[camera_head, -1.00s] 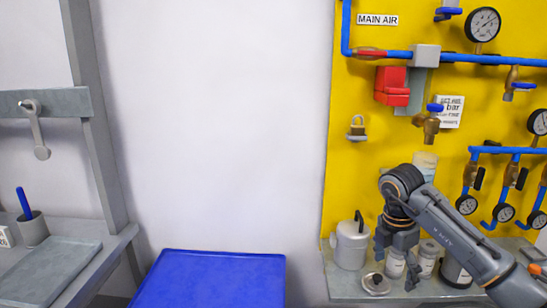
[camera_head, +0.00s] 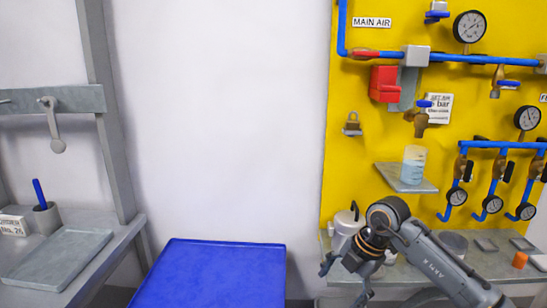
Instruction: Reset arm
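My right arm (camera_head: 432,262) comes in from the lower right and reaches left over the grey bench under the yellow panel. Its gripper (camera_head: 345,280) is at the bench's front left. The fingers are spread apart, pointing down and left, with nothing seen between them. The gripper is in front of and below a pale lidded can (camera_head: 345,222), whose lower part it and the arm partly hide. The arm also hides much of the bench top behind it. My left gripper is not in view.
The yellow panel (camera_head: 352,80) carries blue pipes, valves, gauges and a small shelf (camera_head: 385,174) with a beaker (camera_head: 413,163). A blue surface (camera_head: 215,275) stands left of the bench and is bare. A grey bench with a tray (camera_head: 60,262) and a pen cup (camera_head: 46,217) stands at left.

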